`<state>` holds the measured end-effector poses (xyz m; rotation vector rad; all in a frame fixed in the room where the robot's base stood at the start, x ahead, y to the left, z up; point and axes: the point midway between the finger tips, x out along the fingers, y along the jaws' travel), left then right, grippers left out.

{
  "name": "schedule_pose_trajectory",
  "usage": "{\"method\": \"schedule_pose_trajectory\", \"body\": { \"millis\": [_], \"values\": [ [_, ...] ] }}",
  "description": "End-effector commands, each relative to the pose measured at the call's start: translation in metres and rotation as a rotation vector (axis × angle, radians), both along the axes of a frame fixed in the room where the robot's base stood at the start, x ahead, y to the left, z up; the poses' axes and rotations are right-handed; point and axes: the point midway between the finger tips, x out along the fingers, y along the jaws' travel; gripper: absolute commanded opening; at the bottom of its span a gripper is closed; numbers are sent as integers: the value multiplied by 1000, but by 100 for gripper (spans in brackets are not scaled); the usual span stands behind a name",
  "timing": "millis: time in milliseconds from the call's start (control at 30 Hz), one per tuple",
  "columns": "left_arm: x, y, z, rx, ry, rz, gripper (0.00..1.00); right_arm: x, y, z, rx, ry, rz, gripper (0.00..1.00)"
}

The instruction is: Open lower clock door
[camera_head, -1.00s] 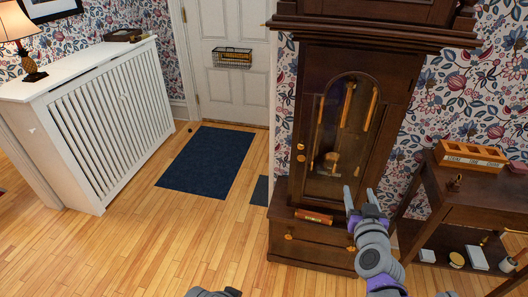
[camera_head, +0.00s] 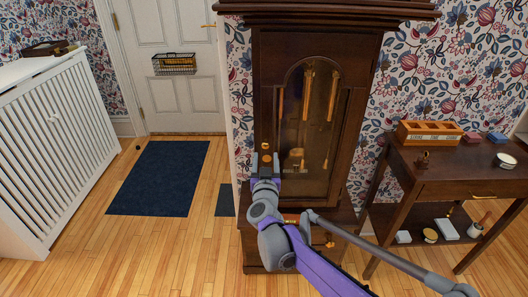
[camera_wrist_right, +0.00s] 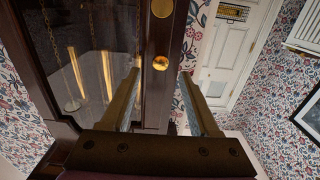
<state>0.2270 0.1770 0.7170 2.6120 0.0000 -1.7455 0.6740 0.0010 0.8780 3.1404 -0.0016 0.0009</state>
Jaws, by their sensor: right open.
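The tall dark wooden clock (camera_head: 350,100) stands against the wall. Its arched glass door (camera_head: 312,155) looks shut, with pendulum and weights behind the glass. Two round brass fittings sit on the door's left side; the upper one (camera_head: 266,147) shows just above my right gripper (camera_head: 265,160). In the right wrist view, both brass fittings show, and the lower one (camera_wrist_right: 160,62) is ahead, between the tips of my open right gripper (camera_wrist_right: 159,76). I see nothing held, and contact cannot be told. My left gripper is out of view.
A side table (camera_head: 440,170) with a wooden box (camera_head: 429,133) stands right of the clock. A white slatted radiator cover (camera_head: 55,140) is at left. A blue mat (camera_head: 160,178) lies before the white door (camera_head: 180,90).

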Motion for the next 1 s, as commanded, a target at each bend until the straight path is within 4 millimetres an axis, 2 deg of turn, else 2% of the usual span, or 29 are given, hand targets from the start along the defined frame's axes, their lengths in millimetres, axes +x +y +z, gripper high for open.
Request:
{"method": "schedule_pose_trajectory", "body": {
  "millis": [100,300,667,1000],
  "values": [
    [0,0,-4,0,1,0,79,22,-1,-1,1,1,-1,62],
    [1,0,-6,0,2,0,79,44,0,-1,1,1,1,62],
    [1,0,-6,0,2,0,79,48,0,0,1,1,1,62],
    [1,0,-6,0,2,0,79,48,0,0,1,1,1,1]
  ]
}}
